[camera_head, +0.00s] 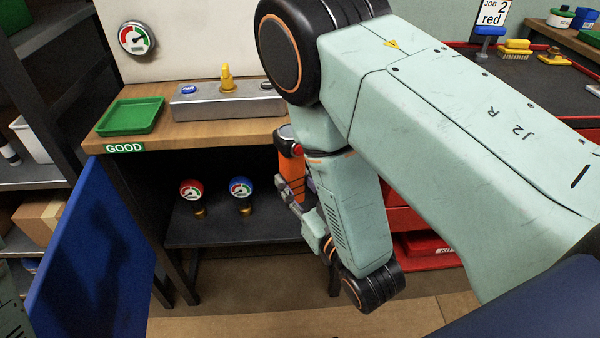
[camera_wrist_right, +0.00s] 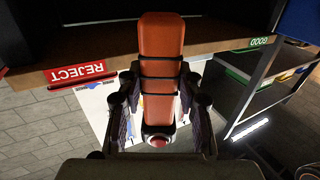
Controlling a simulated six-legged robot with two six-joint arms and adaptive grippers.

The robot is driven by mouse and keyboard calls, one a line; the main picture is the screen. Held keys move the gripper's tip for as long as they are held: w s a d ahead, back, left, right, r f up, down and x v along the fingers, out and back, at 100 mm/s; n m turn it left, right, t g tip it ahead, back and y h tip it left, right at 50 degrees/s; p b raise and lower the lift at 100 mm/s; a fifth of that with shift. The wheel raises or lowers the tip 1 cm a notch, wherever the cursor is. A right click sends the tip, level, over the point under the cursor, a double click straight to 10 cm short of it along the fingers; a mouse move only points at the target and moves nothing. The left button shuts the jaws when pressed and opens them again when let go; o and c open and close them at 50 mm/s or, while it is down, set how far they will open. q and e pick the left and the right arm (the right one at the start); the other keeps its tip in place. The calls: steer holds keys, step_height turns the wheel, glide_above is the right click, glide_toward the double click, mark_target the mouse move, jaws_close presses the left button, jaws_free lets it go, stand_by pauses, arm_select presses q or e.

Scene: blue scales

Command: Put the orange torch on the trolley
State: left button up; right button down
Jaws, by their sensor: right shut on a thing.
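The orange torch (camera_wrist_right: 160,50) stands lengthwise in the right wrist view, with dark bands around it and a red-tipped round end at the bottom. My right gripper (camera_wrist_right: 158,108) is shut on it, one finger on each side. In the head view the torch (camera_head: 290,172) shows partly behind my right arm, in front of the wooden bench. My right gripper (camera_head: 308,215) is partly hidden there too. The red trolley (camera_head: 520,85) with a dark top stands at the right, partly covered by my right arm. My left gripper is out of view.
The wooden bench (camera_head: 190,133) holds a green tray (camera_head: 130,116) and a metal block (camera_head: 228,101) with a yellow fitting. Two gauges, red (camera_head: 191,190) and blue (camera_head: 241,188), stand on the shelf below. A blue panel (camera_head: 95,250) stands left.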

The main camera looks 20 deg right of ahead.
steer(key=shift+a+r+n+y, duration=0.15)
steer(key=shift+a+n+y, duration=0.5)
steer(key=shift+y, duration=0.25)
steer(key=s+a+r+n+g+y, duration=0.1)
steer(key=a+r+n+g+y, duration=0.1)
steer(key=a+n+g+y, duration=0.7)
steer(key=shift+s+a+r+n+g+y, duration=0.15)
steer(key=shift+s+a+n+g+y, duration=0.1)
steer(key=shift+n+g+y, duration=2.85)
steer(key=shift+m+g+h, duration=0.55)
steer(key=shift+g+h, duration=0.15)
steer(key=shift+h, duration=0.2)
steer(key=s+d+f+m+t+h, duration=0.2)
steer(key=d+m+t, duration=0.4)
steer(key=d+t, duration=0.3)
steer(key=shift+s+d+h, duration=0.5)
steer(key=shift+d+h, duration=0.2)
steer(key=shift+d, duration=1.25)
